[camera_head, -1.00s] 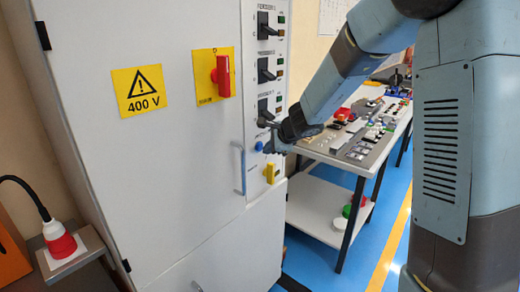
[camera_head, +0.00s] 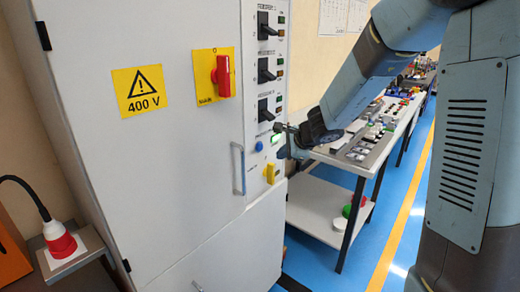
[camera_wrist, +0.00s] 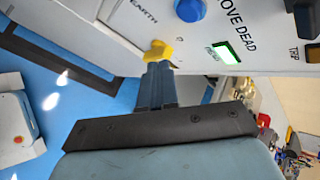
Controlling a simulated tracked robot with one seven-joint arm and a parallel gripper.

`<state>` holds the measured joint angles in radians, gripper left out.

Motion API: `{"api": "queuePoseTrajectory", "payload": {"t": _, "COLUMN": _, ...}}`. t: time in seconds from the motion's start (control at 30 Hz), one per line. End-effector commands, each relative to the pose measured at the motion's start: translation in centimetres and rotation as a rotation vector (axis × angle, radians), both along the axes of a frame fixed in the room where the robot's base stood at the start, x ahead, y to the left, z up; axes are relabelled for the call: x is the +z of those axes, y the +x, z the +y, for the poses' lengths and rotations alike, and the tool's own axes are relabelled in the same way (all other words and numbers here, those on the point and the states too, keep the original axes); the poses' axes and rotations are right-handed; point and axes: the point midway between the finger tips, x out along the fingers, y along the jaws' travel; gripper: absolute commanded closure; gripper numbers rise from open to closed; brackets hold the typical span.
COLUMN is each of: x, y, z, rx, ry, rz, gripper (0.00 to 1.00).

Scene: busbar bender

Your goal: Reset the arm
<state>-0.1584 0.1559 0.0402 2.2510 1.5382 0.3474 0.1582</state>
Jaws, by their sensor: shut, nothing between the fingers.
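My gripper (camera_head: 279,127) is shut and empty, just in front of the right side of a grey-white electrical cabinet (camera_head: 200,150). In the wrist view its fingers (camera_wrist: 158,78) are together, with the tips overlapping the view of a yellow handle (camera_wrist: 158,50) marked EARTH. I cannot tell whether they touch it, though the head view shows the yellow handle (camera_head: 270,174) below the gripper, apart from it. A blue button (camera_head: 259,146) and a lit green indicator (camera_wrist: 226,52) are on the panel close by. My arm reaches in from the upper right.
Black switches (camera_head: 265,70) line the panel, with a red main switch (camera_head: 222,76) to their left. A bench (camera_head: 345,160) with many small parts stands on the right.

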Motion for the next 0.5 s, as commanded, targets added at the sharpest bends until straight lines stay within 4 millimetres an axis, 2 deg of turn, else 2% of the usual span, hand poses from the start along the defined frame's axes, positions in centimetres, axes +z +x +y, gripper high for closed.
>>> {"api": "queuePoseTrajectory", "payload": {"t": 0.37, "x": 0.1, "y": 0.0, "z": 0.0, "rx": 0.003, "ry": -0.001, "rz": -0.003, "gripper": 1.0}}
{"api": "queuePoseTrajectory", "payload": {"t": 0.5, "x": 1.6, "y": -1.0, "z": -0.3, "rx": 0.053, "ry": -0.023, "rz": -0.037, "gripper": 1.0}}
